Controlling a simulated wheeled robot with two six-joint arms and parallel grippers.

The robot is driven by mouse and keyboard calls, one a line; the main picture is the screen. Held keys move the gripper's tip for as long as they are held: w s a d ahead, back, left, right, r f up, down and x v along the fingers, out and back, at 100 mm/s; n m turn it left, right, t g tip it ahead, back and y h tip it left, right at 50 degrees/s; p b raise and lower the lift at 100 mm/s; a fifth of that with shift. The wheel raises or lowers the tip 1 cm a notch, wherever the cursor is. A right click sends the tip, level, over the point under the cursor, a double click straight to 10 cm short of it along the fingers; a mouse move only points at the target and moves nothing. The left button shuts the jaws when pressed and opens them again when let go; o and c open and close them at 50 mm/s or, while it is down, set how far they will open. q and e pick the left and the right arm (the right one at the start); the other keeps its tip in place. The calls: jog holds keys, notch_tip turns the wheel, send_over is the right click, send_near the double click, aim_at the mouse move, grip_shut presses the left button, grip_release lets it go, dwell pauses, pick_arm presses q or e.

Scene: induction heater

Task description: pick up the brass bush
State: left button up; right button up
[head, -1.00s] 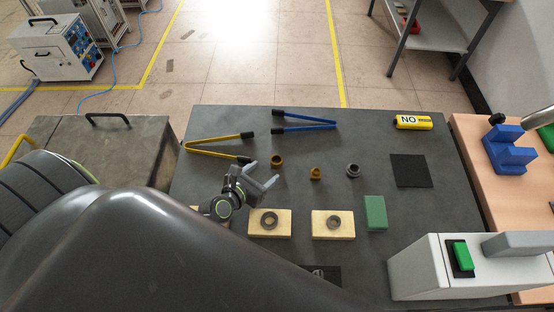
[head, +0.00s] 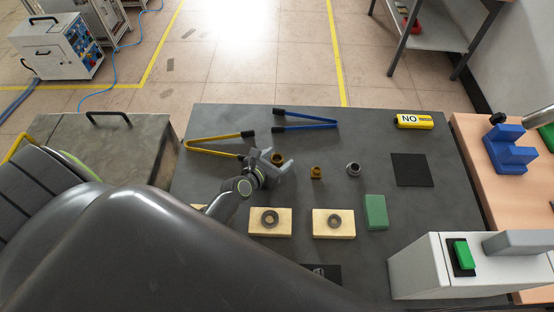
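Two brownish metal bushes lie on the dark grey table. The left, wider bush (head: 277,158) is at the open end of my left gripper (head: 272,160), between or just beyond its fingertips. The smaller, yellower bush (head: 316,172) stands to the right, clear of the gripper. I cannot tell for sure which is brass. A grey steel bush (head: 353,169) stands further right. My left gripper is open, with a gap between its grey fingers; contact with the left bush cannot be made out. My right gripper is not in view.
Yellow-handled tongs (head: 217,143) and blue-handled tongs (head: 305,125) lie behind. Two cream blocks with rings (head: 254,229) (head: 320,229) and a green block (head: 375,212) are in front. A black pad (head: 411,170) and a white machine (head: 420,264) are at right.

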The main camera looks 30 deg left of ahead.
pick_arm(q)
jog(key=c, duration=1.1)
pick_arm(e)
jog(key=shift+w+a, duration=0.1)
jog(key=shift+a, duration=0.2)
pick_arm(q)
jog(key=shift+r+p, duration=2.8)
jog(key=shift+r, duration=2.2)
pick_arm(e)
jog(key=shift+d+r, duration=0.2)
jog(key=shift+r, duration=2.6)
